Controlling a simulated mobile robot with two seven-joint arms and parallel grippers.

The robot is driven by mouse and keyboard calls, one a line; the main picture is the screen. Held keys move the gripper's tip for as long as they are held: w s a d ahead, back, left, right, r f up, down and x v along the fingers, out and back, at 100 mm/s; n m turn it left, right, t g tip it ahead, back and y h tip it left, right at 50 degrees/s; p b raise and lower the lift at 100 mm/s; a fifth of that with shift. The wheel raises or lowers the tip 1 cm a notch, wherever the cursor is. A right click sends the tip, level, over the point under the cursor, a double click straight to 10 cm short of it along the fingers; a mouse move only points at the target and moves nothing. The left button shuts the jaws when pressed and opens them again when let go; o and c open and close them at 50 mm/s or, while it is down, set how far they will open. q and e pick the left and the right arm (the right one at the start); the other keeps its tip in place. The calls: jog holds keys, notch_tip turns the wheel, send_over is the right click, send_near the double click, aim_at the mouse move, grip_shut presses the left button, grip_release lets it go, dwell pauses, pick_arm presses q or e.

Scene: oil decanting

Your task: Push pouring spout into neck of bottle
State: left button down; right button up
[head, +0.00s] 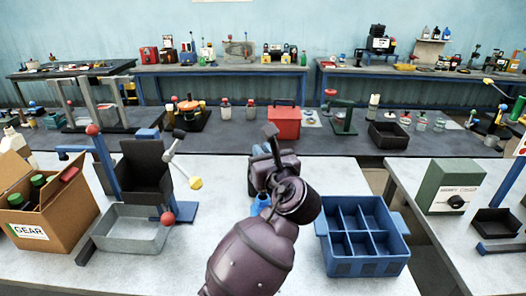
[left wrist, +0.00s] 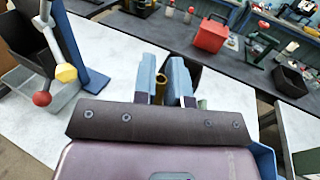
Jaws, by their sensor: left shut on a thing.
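My left gripper (left wrist: 162,74) is shut on a narrow brass-coloured piece (left wrist: 160,89), which looks like the pouring spout. Only a small part of it shows between the blue-grey fingers. In the head view my left gripper (head: 268,150) is over the middle of the near table, and its own wrist hides the spout. A blue thing (head: 260,204) shows just beside my arm; I cannot tell whether it is the bottle. In the left wrist view a small greenish piece (left wrist: 202,104) shows right of the fingers. The bottle's neck cannot be made out. My right gripper is not in view.
A blue divided crate (head: 365,266) stands right of my arm. At left are a cardboard box (head: 30,231) with green-capped bottles, a grey tray (head: 128,236) and a black bin on a stand (head: 146,172). A red box (head: 284,124) stands on the table behind.

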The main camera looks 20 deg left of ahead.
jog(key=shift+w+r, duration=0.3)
pick_arm(q)
jog(key=shift+f, duration=0.55)
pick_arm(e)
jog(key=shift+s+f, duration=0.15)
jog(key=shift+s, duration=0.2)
pick_arm(q)
jog(key=shift+f, duration=0.7)
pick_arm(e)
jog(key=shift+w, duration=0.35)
pick_arm(q)
jog(key=shift+f, duration=0.25)
jog(key=shift+f, duration=0.2)
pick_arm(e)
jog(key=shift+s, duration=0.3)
pick_arm(q)
jog(key=c, duration=1.1)
grip_release()
jog(key=shift+c, duration=0.2)
jog(key=shift+o, duration=0.3)
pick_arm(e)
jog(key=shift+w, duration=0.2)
